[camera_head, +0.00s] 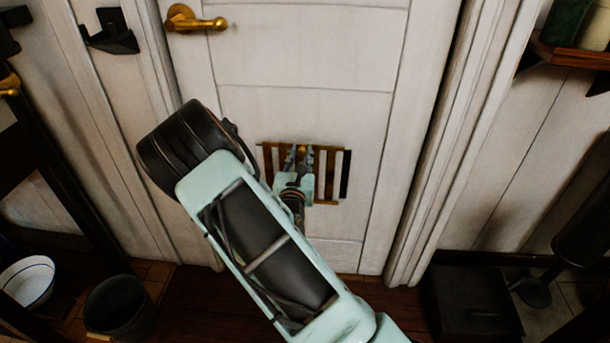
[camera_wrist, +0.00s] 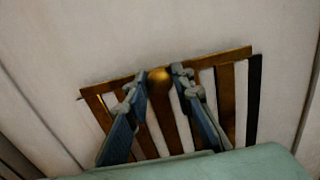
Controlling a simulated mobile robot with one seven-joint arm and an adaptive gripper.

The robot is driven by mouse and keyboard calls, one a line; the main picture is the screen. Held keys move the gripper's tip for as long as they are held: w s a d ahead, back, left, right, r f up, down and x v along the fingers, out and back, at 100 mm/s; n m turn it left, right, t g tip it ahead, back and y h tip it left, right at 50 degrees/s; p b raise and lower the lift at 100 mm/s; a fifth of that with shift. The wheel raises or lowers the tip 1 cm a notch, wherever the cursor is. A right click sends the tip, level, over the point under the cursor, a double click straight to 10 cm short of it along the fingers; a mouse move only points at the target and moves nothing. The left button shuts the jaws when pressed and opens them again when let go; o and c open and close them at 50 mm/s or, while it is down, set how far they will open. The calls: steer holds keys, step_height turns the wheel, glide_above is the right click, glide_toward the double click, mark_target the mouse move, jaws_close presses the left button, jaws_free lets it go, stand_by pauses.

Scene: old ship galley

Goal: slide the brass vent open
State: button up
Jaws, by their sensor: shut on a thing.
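The brass vent (camera_head: 331,176) is a slatted plate low on the white door (camera_head: 305,115), with pale gaps between its slats. A dark strip shows at its right end. In the wrist view the vent (camera_wrist: 227,100) fills the middle and looks tilted, with a round brass knob (camera_wrist: 159,76) near its top edge. My gripper (camera_head: 298,152) is at the vent's upper middle. In the wrist view my gripper (camera_wrist: 158,85) has one finger on each side of the knob, shut on it. My arm hides the vent's lower left part in the head view.
A brass door handle (camera_head: 194,20) is at the upper left of the door. A dark bucket (camera_head: 117,305) and a white bowl (camera_head: 27,281) stand at the lower left. A black box (camera_head: 472,303) is on the floor at the right, below a wooden shelf (camera_head: 572,52).

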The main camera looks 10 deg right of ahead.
steer(key=shift+w+a, duration=0.2)
steer(key=shift+a, duration=0.5)
steer(key=shift+w+a, duration=0.2)
steer(key=shift+a, duration=0.45)
steer(key=o, duration=1.4)
steer(key=shift+p+v, duration=1.45)
steer(key=shift+v, duration=4.05)
steer(key=shift+d+r, duration=0.1)
